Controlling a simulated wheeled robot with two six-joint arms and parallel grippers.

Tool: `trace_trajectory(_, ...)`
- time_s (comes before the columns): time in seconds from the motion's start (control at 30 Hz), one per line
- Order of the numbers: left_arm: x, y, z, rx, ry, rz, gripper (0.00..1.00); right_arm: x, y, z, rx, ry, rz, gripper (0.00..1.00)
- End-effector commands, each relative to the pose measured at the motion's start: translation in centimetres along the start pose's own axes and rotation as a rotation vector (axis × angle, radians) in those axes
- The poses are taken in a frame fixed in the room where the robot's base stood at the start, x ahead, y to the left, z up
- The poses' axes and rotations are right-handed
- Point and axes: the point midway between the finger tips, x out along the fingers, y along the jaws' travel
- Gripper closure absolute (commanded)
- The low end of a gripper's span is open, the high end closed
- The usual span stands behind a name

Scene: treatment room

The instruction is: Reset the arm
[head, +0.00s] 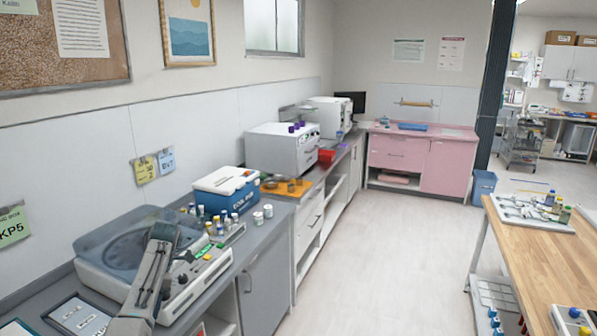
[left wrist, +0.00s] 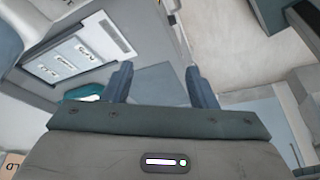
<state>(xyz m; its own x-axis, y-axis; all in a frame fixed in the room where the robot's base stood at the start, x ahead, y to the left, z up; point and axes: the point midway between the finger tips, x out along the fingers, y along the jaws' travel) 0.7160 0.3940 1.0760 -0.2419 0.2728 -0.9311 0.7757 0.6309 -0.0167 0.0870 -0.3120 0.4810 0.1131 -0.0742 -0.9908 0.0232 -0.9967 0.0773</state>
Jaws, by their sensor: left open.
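My left arm (head: 152,270) reaches up from the bottom left of the head view, over the front of a grey benchtop machine. Its gripper's fingertips are not clear there. In the left wrist view, my left gripper (left wrist: 160,84) has its two blue-grey fingers spread wide apart. Nothing shows between them. My right gripper is not in the head view.
The machine (head: 105,245) with a dark round lid stands on the left counter. Bottles, jars (head: 268,211) and a blue cooler box (head: 226,188) stand beyond it. A wooden table (head: 560,255) is at right. The floor (head: 375,255) between is clear.

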Motion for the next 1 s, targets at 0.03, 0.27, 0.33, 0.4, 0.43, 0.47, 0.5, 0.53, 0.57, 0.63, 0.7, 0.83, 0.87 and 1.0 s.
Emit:
trace_trajectory(0.03,0.8,-0.4,0.2,0.026,-0.002,0.004,0.48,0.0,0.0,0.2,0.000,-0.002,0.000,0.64)
trace_trajectory(0.27,4.5,-2.2,0.7,0.192,-0.021,0.043,0.48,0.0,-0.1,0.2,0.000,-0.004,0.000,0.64)
trace_trajectory(0.33,6.0,-3.0,0.8,0.259,-0.027,0.060,0.48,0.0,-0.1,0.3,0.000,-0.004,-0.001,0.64)
trace_trajectory(0.4,7.6,-4.1,1.0,0.339,-0.035,0.080,0.48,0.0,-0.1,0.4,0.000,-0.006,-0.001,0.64)
trace_trajectory(0.43,8.4,-4.7,1.0,0.378,-0.037,0.088,0.48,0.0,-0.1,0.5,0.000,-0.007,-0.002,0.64)
trace_trajectory(0.47,9.3,-5.4,1.0,0.421,-0.040,0.099,0.48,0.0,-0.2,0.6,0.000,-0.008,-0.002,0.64)
trace_trajectory(0.5,10.5,-6.4,1.0,0.485,-0.045,0.117,0.48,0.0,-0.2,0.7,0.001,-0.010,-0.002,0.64)
trace_trajectory(0.53,11.4,-7.2,0.9,0.536,-0.047,0.130,0.48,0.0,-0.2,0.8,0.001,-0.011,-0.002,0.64)
trace_trajectory(0.57,12.3,-8.1,0.8,0.590,-0.050,0.144,0.48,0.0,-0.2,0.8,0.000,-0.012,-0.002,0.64)
trace_trajectory(0.63,14.3,-10.3,0.5,0.716,-0.056,0.180,0.48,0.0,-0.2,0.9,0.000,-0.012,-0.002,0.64)
trace_trajectory(0.7,16.0,-12.6,0.0,0.843,-0.059,0.217,0.48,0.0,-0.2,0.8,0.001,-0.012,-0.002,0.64)
trace_trajectory(0.83,18.6,-17.3,-1.2,1.076,-0.058,0.287,0.48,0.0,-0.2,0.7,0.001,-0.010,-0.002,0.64)
trace_trajectory(0.87,19.1,-18.4,-1.6,1.129,-0.057,0.304,0.48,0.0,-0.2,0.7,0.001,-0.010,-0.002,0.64)
trace_trajectory(1.0,20.6,-23.8,-3.6,1.376,-0.045,0.390,0.48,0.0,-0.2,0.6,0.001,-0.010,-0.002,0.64)
